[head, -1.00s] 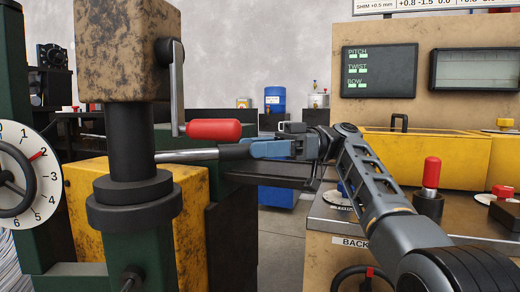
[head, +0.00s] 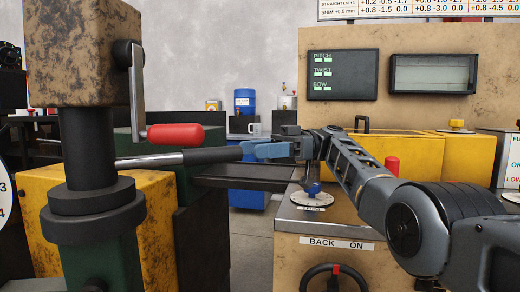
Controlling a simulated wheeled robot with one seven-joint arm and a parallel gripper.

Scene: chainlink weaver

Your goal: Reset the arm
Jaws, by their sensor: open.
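My arm reaches in from the lower right of the head view. My gripper (head: 248,151), with blue fingers pointing left, is open at the right end of a lever (head: 150,161) with a metal rod and dark grip. The fingertips overlap the grip's end in the picture; I cannot tell whether they touch it. Nothing is seen held in the jaws. My arm passes in front of the beige machine's counter.
A red-handled crank (head: 175,134) hangs above the lever, beside a dark post (head: 90,150). On the right are a blue-knobbed dial (head: 312,198), a red knob (head: 391,165) and a yellow box (head: 415,158). A handwheel (head: 335,278) sits below. A blue barrel (head: 245,101) stands behind.

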